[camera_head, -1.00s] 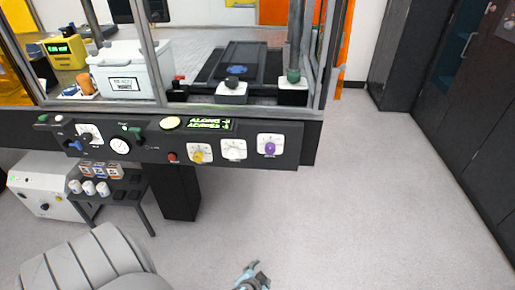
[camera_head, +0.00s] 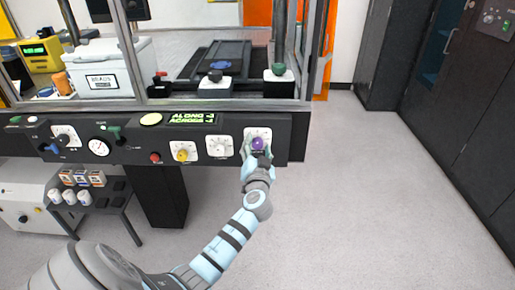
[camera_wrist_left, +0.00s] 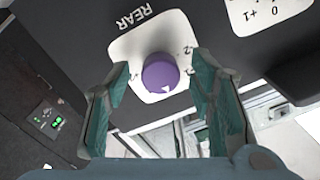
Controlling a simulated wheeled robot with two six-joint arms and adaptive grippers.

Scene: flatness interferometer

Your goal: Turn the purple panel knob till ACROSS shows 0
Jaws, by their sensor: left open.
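The purple knob (camera_head: 258,143) sits on a white plate at the right end of the dark front panel (camera_head: 135,141). In the left wrist view the purple knob (camera_wrist_left: 160,72) has a small white pointer mark, and its plate reads REAR. My left gripper (camera_head: 257,152) is at the knob; in the wrist view its open fingers (camera_wrist_left: 163,95) stand on either side of it, with gaps visible. The green-lit display (camera_head: 193,118) shows ALONG and ACROSS, but its digits are too small to read surely. My right gripper is not in view.
A yellow knob (camera_head: 183,152) and a white knob (camera_head: 219,147) sit left of the purple one. A red button (camera_head: 155,157) and a round gauge (camera_head: 98,147) are further left. Metal enclosure posts rise above the panel. The floor to the right is clear.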

